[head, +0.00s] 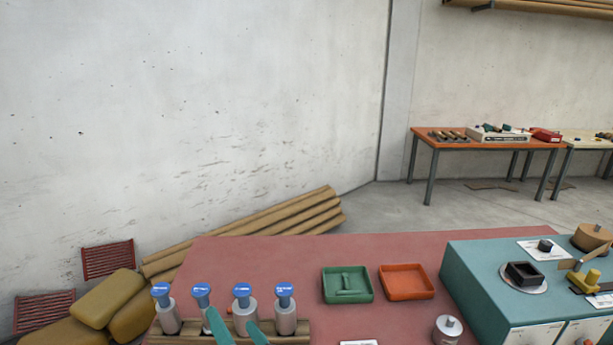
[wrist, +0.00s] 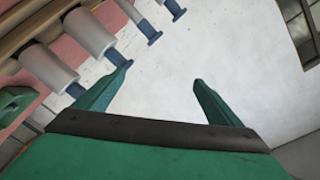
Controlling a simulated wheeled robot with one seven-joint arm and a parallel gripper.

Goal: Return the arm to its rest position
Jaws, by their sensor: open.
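My gripper (wrist: 160,82) shows in the wrist view with its two green fingers spread apart and nothing between them. In the head view my gripper (head: 232,325) is at the bottom edge, its green fingertips in front of the wooden rack (head: 190,337) with several grey, blue-topped bottles (head: 285,312). In the wrist view the grey bottles (wrist: 85,32) lie to the left of the fingers, with the left finger close by them. I cannot tell whether the finger touches a bottle. The rest of my arm is out of view.
The red table (head: 300,250) holds a green tray (head: 347,296) with a green piece in it, an empty orange tray (head: 406,281), a grey cylinder (head: 447,328) and a teal machine (head: 480,300) at right. Rolls (head: 290,215) and sacks (head: 105,297) lie behind at left.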

